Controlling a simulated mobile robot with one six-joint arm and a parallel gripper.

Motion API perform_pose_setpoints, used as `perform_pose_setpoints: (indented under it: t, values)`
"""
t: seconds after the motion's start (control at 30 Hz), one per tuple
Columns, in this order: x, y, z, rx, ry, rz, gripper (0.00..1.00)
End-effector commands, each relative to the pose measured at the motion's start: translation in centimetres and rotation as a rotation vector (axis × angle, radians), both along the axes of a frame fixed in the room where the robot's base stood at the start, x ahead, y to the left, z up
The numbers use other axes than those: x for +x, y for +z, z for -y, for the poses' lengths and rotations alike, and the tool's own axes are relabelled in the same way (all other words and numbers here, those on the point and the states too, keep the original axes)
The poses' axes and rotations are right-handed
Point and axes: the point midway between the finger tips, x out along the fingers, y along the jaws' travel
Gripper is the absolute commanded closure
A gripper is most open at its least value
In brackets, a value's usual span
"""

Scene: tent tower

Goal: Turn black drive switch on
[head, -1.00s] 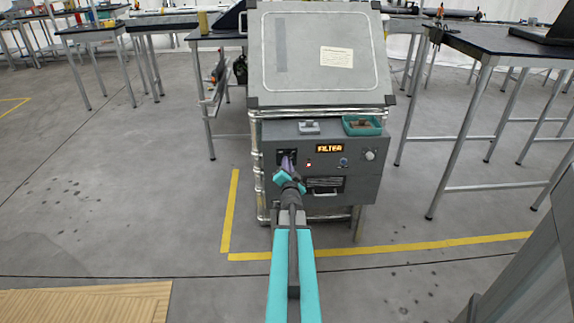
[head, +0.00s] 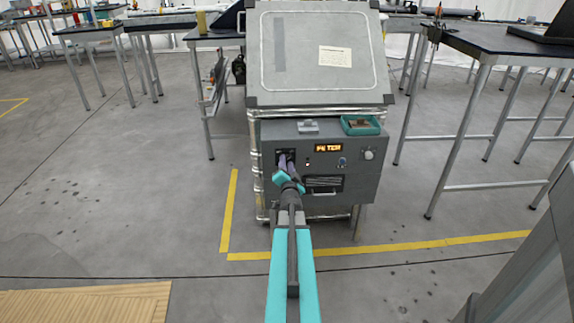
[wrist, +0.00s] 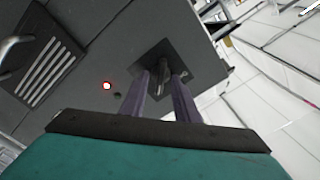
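The drive switch shows in the wrist view as a small dark lever (wrist: 157,76) on a dark square plate on the grey panel. In the head view its black plate (head: 280,154) is at the panel's upper left, partly hidden by my fingers. My gripper (head: 287,161) is right in front of this plate. In the wrist view its two purple fingers (wrist: 160,80) are apart, with the lever in or just beyond the gap between their tips. I cannot tell whether they touch it.
The grey control box (head: 365,190) also carries a lit orange display (head: 328,148), a small indicator light (wrist: 106,86), a blue knob (head: 343,162) and a light knob (head: 369,155). A teal tray (head: 375,130) sits on its top ledge. Tables stand on both sides.

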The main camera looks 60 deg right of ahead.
Motion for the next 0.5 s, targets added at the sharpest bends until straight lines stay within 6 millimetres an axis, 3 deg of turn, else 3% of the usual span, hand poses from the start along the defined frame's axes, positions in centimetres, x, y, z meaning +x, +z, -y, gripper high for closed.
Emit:
perform_pose_setpoints:
  t: [0.5]
  values:
    - [-2.7,0.1,-3.7,0.000,0.000,0.000,0.72]
